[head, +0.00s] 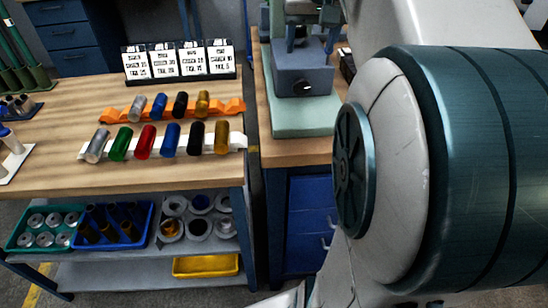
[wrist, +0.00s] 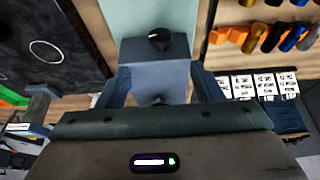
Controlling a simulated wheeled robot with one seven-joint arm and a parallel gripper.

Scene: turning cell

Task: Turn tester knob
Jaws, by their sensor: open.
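The tester is a blue-grey block (head: 304,76) on a pale green base plate (head: 300,118), standing on a wooden bench in the head view. Its black round knob (head: 303,87) sits on the front face. In the wrist view the knob (wrist: 159,40) shows near the top centre, on the grey block (wrist: 158,72). My gripper (wrist: 162,68) appears open and empty, its two dark fingers either side of the block in the picture. The knob lies above the fingertips in the picture; I see no contact.
A wooden table (head: 60,172) at left carries an orange rack (head: 117,115) and a white rack (head: 238,141) of coloured cylinders, with label cards (head: 178,62) behind. Bins stand on its lower shelf. A narrow gap separates table and tester bench (head: 290,154). Blue drawers (head: 310,212) are below the tester.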

